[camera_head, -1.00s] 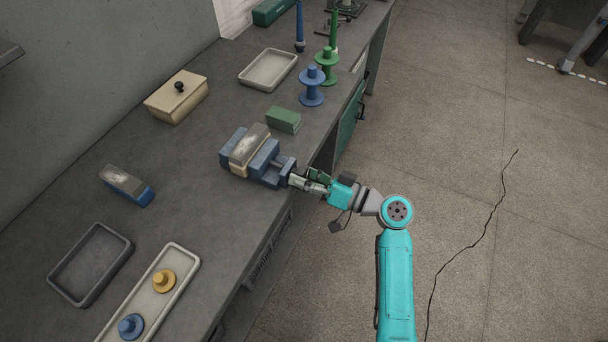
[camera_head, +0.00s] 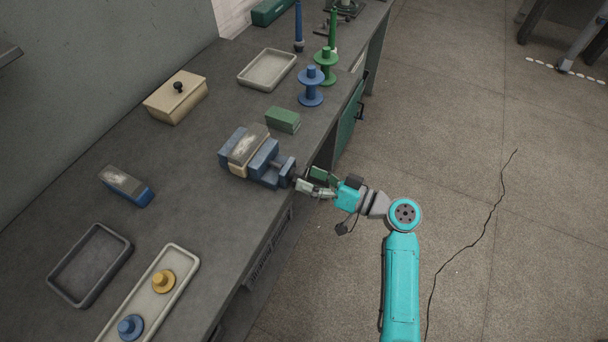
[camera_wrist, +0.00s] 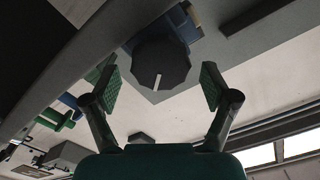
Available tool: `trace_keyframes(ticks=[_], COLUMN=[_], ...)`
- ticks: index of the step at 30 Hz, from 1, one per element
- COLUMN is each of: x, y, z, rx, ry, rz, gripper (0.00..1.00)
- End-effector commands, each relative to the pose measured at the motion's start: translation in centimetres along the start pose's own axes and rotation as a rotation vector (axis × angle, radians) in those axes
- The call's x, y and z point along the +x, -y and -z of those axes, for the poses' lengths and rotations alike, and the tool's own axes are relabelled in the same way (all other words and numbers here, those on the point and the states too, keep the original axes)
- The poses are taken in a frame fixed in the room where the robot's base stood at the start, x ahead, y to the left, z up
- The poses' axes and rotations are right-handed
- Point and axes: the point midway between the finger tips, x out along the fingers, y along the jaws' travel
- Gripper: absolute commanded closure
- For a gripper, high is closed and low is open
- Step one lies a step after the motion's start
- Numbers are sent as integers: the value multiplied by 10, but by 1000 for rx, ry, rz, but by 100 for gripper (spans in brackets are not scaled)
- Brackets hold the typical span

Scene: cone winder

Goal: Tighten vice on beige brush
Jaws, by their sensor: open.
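The blue vice (camera_head: 263,164) stands at the bench's front edge. The beige brush (camera_head: 240,158), with a grey top, sits between its jaws; I cannot tell how firmly it is clamped. The vice's dark round knob (camera_wrist: 161,65), with a white mark, faces me in the wrist view. My gripper (camera_head: 307,182) is at the knob end of the vice, just off the bench edge. In the wrist view my gripper (camera_wrist: 160,88) is open, its green-padded fingers spread either side of the knob and apart from it.
A green block (camera_head: 283,120) lies behind the vice. A blue-based brush (camera_head: 127,185) lies to the left. A beige lidded box (camera_head: 177,97), a blue spool (camera_head: 311,87) and a long tray (camera_head: 184,262) are also on the bench.

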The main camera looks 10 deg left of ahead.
Motion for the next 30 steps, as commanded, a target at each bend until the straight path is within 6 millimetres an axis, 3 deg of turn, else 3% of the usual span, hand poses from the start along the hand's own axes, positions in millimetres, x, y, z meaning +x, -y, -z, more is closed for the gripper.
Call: trace_keyframes(ticks=[9, 15, 30], x=[-64, -91, -102], y=[-1, 0, 0], z=[0, 0, -1], rx=[1, 1, -1], ry=[-2, -1, 0], rz=[-4, -2, 0], gripper=[15, 15, 15])
